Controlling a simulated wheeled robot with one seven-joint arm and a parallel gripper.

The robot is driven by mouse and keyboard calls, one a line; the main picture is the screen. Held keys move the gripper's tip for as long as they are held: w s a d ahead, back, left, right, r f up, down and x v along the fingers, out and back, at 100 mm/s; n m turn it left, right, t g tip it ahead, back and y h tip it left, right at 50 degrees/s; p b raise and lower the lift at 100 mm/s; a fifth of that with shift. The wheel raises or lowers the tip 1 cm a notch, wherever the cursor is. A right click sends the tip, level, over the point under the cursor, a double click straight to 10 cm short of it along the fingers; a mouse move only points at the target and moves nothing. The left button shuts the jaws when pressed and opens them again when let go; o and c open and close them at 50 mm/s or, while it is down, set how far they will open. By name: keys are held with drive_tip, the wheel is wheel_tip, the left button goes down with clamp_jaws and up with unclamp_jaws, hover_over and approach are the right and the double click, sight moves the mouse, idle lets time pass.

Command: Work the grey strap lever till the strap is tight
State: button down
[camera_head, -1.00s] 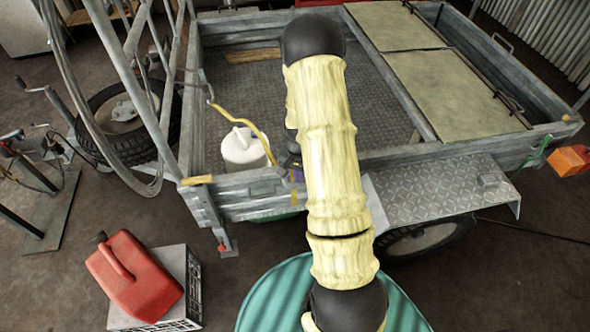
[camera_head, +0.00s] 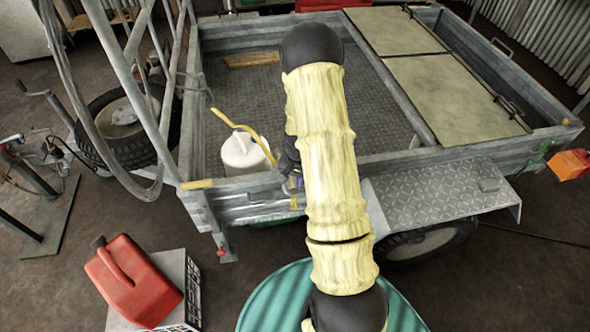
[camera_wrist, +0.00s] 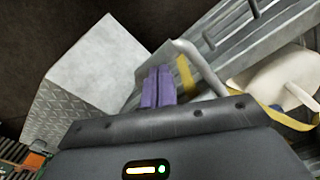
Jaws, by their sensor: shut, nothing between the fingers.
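My gripper shows in the wrist view as two purple fingers (camera_wrist: 158,88) side by side, shut and empty. A grey bent bar (camera_wrist: 203,68), possibly the strap lever, lies just right of the fingertips; I cannot tell whether they touch it. A yellow strap piece (camera_wrist: 186,76) shows beside the fingers. In the head view the yellow strap (camera_head: 236,124) runs above a white container (camera_head: 240,155) in the trailer. My pale-sleeved arm hides most of the gripper there; a bit of purple (camera_head: 296,181) shows at the trailer's front board. The lever is not clear in that view.
The trailer (camera_head: 345,158) has metal side boards and a chequered mudguard (camera_head: 430,195). A red fuel can (camera_head: 133,285) sits on a grey crate (camera_head: 180,265) at lower left. A teal round top (camera_head: 265,305) is below my arm. A spare wheel (camera_head: 125,125) stands at left.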

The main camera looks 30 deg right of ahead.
drive_tip(key=shift+r+p, duration=2.15)
drive_tip(key=shift+r, duration=0.85)
drive_tip(key=shift+f, duration=0.1)
drive_tip(key=shift+f+b, duration=3)
drive_tip(key=shift+f, duration=1.2)
drive_tip(key=shift+r+p, duration=3.3)
drive_tip(key=shift+r, duration=1.05)
drive_tip(key=shift+f, duration=0.1)
